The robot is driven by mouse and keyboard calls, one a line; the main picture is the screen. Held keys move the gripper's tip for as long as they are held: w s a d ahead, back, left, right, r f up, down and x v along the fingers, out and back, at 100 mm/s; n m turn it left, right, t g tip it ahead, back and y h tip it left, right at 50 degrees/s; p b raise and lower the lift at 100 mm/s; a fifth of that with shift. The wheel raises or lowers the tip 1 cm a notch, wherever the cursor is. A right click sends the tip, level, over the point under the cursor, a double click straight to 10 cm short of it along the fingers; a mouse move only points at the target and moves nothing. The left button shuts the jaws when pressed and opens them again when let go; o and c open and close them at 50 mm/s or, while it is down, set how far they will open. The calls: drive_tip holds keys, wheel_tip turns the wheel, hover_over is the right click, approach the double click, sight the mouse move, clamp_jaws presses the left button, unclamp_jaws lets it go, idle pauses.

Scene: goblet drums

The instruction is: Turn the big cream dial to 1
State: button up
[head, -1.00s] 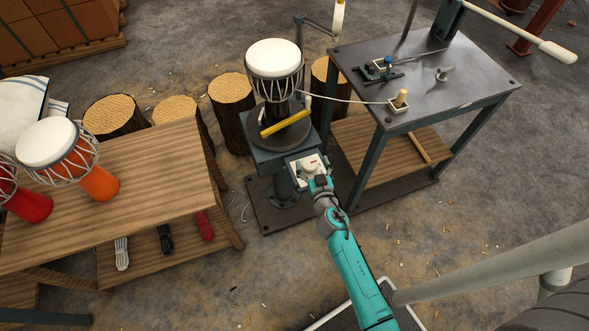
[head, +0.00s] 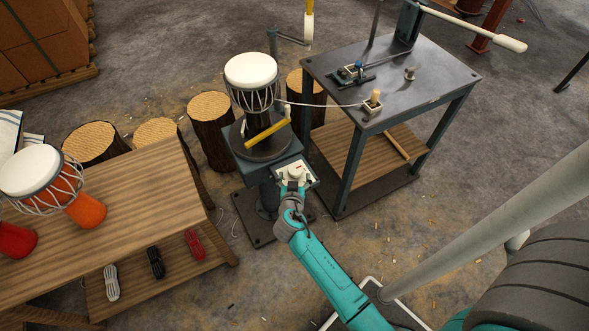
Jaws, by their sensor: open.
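The cream dial (head: 296,170) sits on a pale panel (head: 307,183) on the front of the drum stand. It is small in the head view, with a reddish mark on it, and its numbers are too small to read. My gripper (head: 292,184) is open right at the near side of the panel, at the end of my teal arm. It hides the lower part of the panel, and I cannot tell whether its fingers touch the dial.
A black and white goblet drum (head: 252,72) stands on the stand's round plate (head: 245,145), with a yellow bar (head: 268,131) before it. A dark metal table (head: 440,75) is to the right. A wooden bench (head: 150,190) with orange and red drums is to the left.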

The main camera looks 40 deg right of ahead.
sight(296, 170)
drive_tip(key=x, duration=0.5)
drive_tip(key=shift+w+d+f, duration=0.15)
drive_tip(key=shift+d, duration=0.1)
drive_tip(key=c, duration=1.2)
